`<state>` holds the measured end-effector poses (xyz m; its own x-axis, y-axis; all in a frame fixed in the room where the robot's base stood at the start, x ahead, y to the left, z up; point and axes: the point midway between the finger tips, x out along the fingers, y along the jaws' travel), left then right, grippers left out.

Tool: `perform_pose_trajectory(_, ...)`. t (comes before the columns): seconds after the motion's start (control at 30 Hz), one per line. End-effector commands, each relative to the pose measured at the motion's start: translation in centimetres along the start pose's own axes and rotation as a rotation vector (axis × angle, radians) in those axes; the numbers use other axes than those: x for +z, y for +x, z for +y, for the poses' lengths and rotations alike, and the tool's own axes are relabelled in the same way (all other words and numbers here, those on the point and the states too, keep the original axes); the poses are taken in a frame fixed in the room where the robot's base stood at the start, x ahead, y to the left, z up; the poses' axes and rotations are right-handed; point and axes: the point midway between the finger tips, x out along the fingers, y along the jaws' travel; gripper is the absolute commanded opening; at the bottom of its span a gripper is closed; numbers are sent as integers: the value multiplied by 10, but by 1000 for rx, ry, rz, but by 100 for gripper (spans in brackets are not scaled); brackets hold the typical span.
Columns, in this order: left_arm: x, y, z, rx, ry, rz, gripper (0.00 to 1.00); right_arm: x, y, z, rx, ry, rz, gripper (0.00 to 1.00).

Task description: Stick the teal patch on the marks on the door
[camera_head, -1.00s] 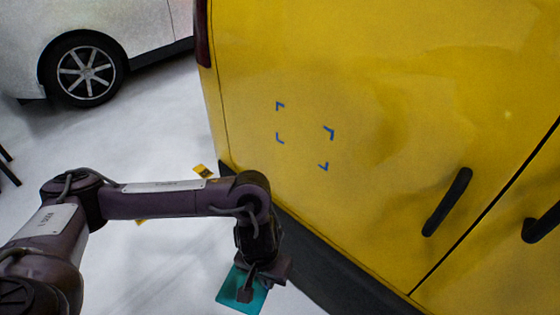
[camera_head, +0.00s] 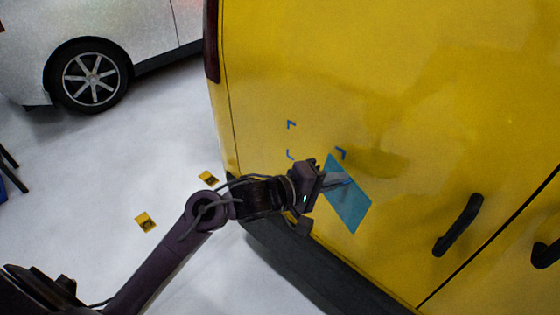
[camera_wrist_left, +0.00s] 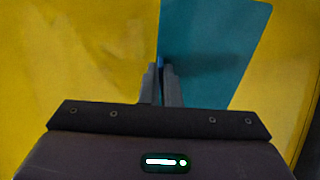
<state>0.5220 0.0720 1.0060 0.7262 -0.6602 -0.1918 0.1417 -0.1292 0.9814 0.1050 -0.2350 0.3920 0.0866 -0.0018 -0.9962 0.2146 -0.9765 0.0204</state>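The teal patch (camera_head: 350,204) is in my left gripper (camera_head: 335,180), whose fingers are shut on its edge. The patch is tilted in front of the yellow door (camera_head: 420,100), below and to the right of the blue corner marks (camera_head: 291,124). Three marks show in the head view; the lower right one is hidden behind the patch or gripper. In the left wrist view the patch (camera_wrist_left: 210,45) extends up and right from the fingertips (camera_wrist_left: 162,85). I cannot tell whether it touches the door. My right gripper is not in view.
A black door handle (camera_head: 458,226) sticks out to the right of the patch. A dark bumper (camera_head: 300,265) runs below the door. Yellow cards (camera_head: 145,222) lie on the pale floor. A white car (camera_head: 100,50) stands at the back left.

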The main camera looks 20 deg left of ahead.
Motion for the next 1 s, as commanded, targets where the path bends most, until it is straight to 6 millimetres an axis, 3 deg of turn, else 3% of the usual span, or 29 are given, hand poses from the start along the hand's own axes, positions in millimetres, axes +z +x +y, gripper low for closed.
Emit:
perform_pose_trajectory(0.1,-50,-30,-12,93,-38,178,0,-2,-6,-2,-3,0,1,100)
perform_pose_trajectory(0.2,-78,-51,-21,144,-40,281,0,-2,-7,-5,-6,1,2,100)
perform_pose_trajectory(0.4,-103,-72,-31,187,-38,375,0,-5,-8,-9,-11,3,6,100)
perform_pose_trajectory(0.57,-108,-66,-31,194,-35,382,0,-6,-1,-9,-11,3,8,100)
perform_pose_trajectory(1.0,-126,-20,-23,193,-36,379,0,-2,30,-3,-3,2,7,100)
